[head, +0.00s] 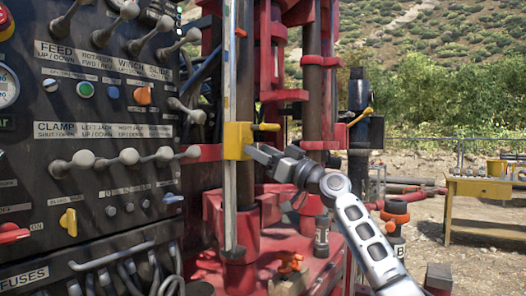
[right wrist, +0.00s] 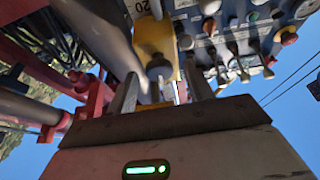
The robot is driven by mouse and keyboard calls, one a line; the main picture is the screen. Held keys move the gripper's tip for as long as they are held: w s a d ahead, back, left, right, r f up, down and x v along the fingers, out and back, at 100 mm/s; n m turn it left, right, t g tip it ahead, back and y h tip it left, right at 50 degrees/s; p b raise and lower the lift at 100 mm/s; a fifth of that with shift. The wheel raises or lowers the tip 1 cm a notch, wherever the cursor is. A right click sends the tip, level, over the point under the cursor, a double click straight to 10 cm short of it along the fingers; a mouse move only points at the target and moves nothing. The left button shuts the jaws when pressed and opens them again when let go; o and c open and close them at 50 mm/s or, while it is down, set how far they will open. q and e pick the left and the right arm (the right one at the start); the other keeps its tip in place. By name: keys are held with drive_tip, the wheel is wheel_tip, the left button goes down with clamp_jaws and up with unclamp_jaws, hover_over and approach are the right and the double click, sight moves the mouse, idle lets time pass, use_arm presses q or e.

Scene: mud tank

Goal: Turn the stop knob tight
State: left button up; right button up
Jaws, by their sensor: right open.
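A yellow stop block (head: 236,141) sits around the pale vertical rail beside the control panel in the head view. It also shows in the right wrist view (right wrist: 152,38). A rounded grey knob (right wrist: 158,67) stands out from the block in the right wrist view. In the head view my gripper hides this knob. My right gripper (head: 254,153) comes in from the right, close against the block. Its fingers (right wrist: 160,90) are apart, one on each side of the knob; I cannot tell whether they touch it. My left gripper is not in view.
The black control panel (head: 95,180) with several levers stands close on the left. A yellow bar (head: 266,127) sticks out just above my right gripper. Red rig parts (head: 275,215) lie behind and below. A yellow table (head: 480,187) stands far right on open ground.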

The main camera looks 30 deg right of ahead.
drive_tip(key=c, duration=1)
drive_tip(key=shift+o, duration=0.2)
